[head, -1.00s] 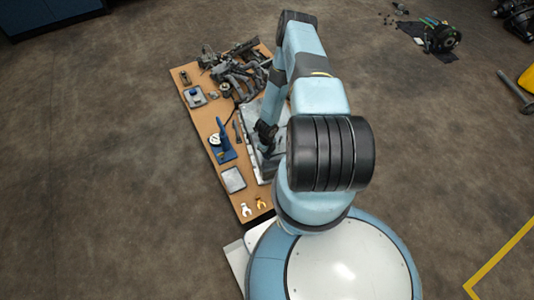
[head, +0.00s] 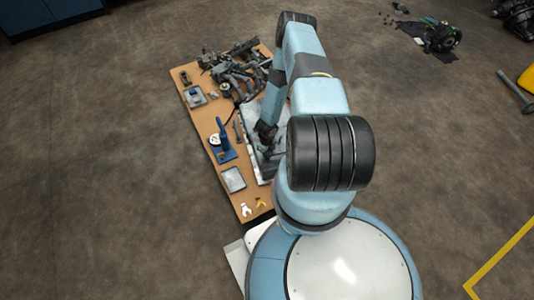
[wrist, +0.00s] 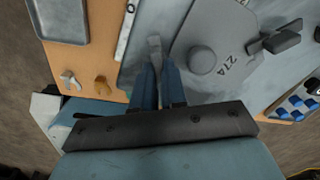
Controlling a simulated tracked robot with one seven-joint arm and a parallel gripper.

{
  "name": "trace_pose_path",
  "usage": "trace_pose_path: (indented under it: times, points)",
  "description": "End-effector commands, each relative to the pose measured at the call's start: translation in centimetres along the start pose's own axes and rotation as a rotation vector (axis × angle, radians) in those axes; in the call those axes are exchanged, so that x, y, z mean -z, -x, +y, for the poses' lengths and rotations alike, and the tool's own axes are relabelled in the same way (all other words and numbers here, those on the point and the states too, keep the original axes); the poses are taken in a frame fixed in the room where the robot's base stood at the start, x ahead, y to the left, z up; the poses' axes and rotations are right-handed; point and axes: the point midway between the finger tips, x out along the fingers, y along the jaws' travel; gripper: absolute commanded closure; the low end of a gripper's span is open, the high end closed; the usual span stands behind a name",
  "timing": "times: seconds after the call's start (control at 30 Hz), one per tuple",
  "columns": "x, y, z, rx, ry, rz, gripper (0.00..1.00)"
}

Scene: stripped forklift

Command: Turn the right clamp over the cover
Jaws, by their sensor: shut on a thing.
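Another clamp (wrist: 278,40), dark with a lever, sits at the cover's right edge. In the head view my arm hides most of the cover.
A wooden bench (head: 205,118) carries a grey tray (head: 233,180), a blue stand with a gauge (head: 220,143) and several dark engine parts (head: 235,72). Two small forked pieces, pale and yellow, lie at its near end. A blue rack (wrist: 297,106) is at the wrist view's right.

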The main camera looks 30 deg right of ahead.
Motion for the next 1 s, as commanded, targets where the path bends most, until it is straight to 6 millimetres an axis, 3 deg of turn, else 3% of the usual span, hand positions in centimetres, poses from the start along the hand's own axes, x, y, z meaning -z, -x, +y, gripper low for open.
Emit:
trace_pose_path:
  times: [0.37, 1.0]
  points:
    - [-0.05, 0.04, -0.22, 0.003, 0.209, 0.001, 1.00]
    - [-0.28, 0.06, -0.63, 0.004, 0.815, 0.001, 1.00]
